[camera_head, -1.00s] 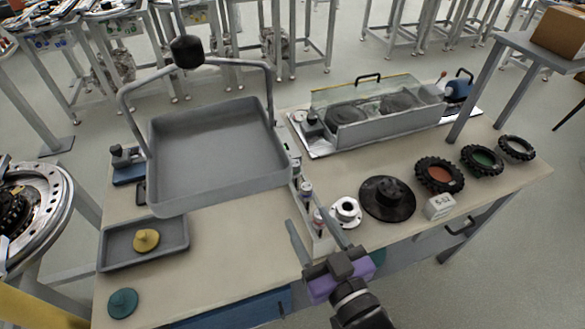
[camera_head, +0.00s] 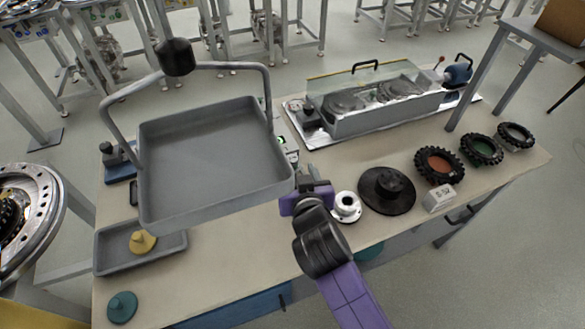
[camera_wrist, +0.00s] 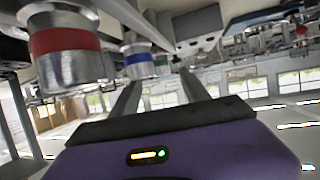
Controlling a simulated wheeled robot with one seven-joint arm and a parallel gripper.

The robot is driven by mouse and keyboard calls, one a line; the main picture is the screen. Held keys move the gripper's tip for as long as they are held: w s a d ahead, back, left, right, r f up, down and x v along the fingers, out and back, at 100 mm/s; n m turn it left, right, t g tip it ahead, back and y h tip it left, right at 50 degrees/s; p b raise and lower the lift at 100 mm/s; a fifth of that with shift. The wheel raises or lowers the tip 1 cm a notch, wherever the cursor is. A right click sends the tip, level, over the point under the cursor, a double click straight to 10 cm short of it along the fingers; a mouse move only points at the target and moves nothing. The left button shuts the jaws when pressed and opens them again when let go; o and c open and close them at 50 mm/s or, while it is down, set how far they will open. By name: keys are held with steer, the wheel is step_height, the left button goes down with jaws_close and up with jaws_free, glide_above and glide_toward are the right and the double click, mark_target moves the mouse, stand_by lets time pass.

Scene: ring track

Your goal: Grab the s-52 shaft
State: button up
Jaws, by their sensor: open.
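My gripper (camera_head: 312,172) is open, with its fingertips over the small rack between the large grey tray and the white flanged part. My arm hides most of that rack in the head view. In the wrist view the gripper's two fingers (camera_wrist: 158,78) are apart with nothing between them. Metal cylinders with a red band (camera_wrist: 64,42), a blue band (camera_wrist: 138,57) and a green band (camera_wrist: 162,62) stand in a row left of and between the fingers. I cannot tell which one is the s-52 shaft. A white block (camera_head: 439,198) bears the marking S-52.
The large grey tray (camera_head: 210,160) with its tall handle stands left of my gripper. A white flanged part (camera_head: 346,208) and a black disc (camera_head: 387,190) lie close on the right. Toothed rings (camera_head: 439,165) and a clear-lidded box (camera_head: 375,100) are farther right. The table's front middle is clear.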

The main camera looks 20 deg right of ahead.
mark_target(293, 162)
steer(key=shift+p+x, duration=0.65)
steer(key=shift+x, duration=1.85)
steer(key=shift+w+a+r, duration=0.1)
steer(key=shift+r, duration=0.1)
jaws_close()
steer(key=shift+r, duration=0.1)
